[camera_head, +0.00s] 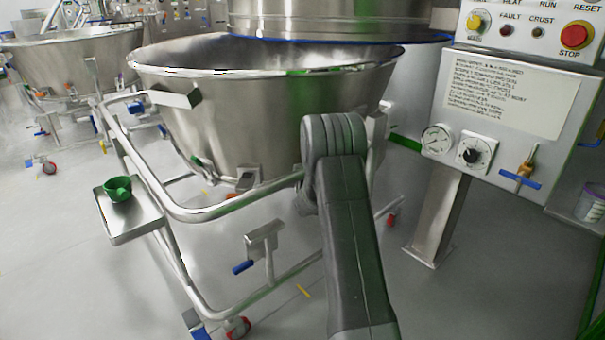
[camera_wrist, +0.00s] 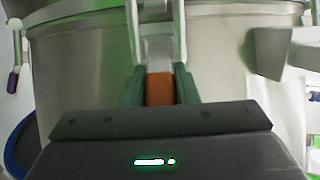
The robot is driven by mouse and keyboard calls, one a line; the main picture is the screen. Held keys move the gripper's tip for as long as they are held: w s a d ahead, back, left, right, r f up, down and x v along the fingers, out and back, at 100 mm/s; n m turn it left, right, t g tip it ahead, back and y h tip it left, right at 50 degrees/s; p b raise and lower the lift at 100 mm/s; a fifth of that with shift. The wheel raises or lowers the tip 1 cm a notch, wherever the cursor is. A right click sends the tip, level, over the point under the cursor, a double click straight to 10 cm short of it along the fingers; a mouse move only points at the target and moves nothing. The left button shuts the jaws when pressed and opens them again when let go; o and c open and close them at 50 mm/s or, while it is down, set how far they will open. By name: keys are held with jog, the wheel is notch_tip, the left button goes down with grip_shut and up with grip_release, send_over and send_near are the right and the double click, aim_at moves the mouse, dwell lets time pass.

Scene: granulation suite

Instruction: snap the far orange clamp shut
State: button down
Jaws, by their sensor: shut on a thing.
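In the wrist view my gripper (camera_wrist: 160,88) has its two green-grey fingers on either side of an orange block, the orange clamp (camera_wrist: 160,90), and is shut on it. A pale metal bar runs up from the orange part against the steel vessel wall (camera_wrist: 85,60). Whether the clamp's lever is open or closed cannot be told. In the head view my arm reaches forward to the steel bowl (camera_head: 250,110); my gripper and the clamp are hidden there.
A control panel (camera_head: 520,100) stands right. A blue-rimmed cylinder (camera_head: 330,18) hangs over the bowl. Another bowl (camera_head: 80,62) stands back left.

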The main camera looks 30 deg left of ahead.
jog(key=shift+a+r+p, duration=0.1)
jog(key=shift+r+p, duration=0.05)
jog(key=shift+p, duration=0.15)
jog(key=shift+g+h, duration=0.3)
jog(key=c, duration=1.1)
grip_release()
jog(key=p+v, duration=0.2)
jog(key=v, duration=1.1)
jog(key=shift+s+d+p, duration=0.25)
jog(key=shift+d+p, duration=0.05)
jog(key=shift+d, duration=0.05)
jog(key=shift+c, duration=0.3)
